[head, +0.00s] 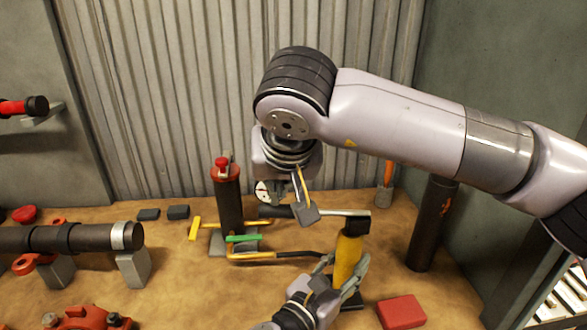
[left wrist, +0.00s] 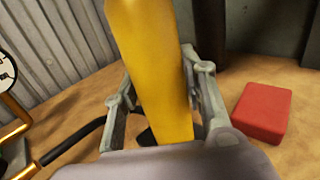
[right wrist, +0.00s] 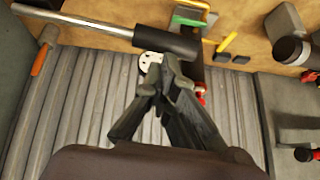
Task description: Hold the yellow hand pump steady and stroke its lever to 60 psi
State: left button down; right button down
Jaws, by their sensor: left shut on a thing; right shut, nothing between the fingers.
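The yellow hand pump (head: 347,258) stands upright at the right of the sandy surface. My left gripper (head: 342,270) is shut around its body; in the left wrist view the fingers flank the yellow body (left wrist: 155,70). The pump's lever (head: 335,212) lies roughly level at the pump's top, a silver bar ending in a black grip (right wrist: 165,40) to the left. My right gripper (head: 305,212) is shut and empty, its fingertips close to the black grip; I cannot tell whether they touch. A round white gauge (head: 263,190) is partly hidden and its reading is too small to tell.
A dark red-topped cylinder (head: 229,200) and yellow and green-handled valves (head: 244,238) stand left of the pump. A red block (head: 401,312) lies in front to the right. A dark post (head: 432,225) stands behind it. A dark pipe on supports (head: 70,238) occupies the left.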

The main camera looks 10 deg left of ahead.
jog(key=shift+s+a+f, duration=0.15)
jog(key=shift+a+f, duration=0.05)
jog(key=shift+f, duration=0.35)
jog(key=shift+s+a+f, duration=0.15)
jog(key=shift+a+f, duration=0.05)
jog(key=shift+f, duration=0.35)
jog(key=shift+a+r, duration=0.1)
jog(key=shift+r, duration=0.3)
jog(key=r, duration=0.3)
jog(key=shift+w+a+r, duration=0.1)
jog(key=shift+w+a, duration=0.05)
jog(key=shift+w, duration=0.25)
jog(key=v, duration=1)
jog(key=shift+a+r, duration=0.15)
jog(key=shift+a, duration=0.1)
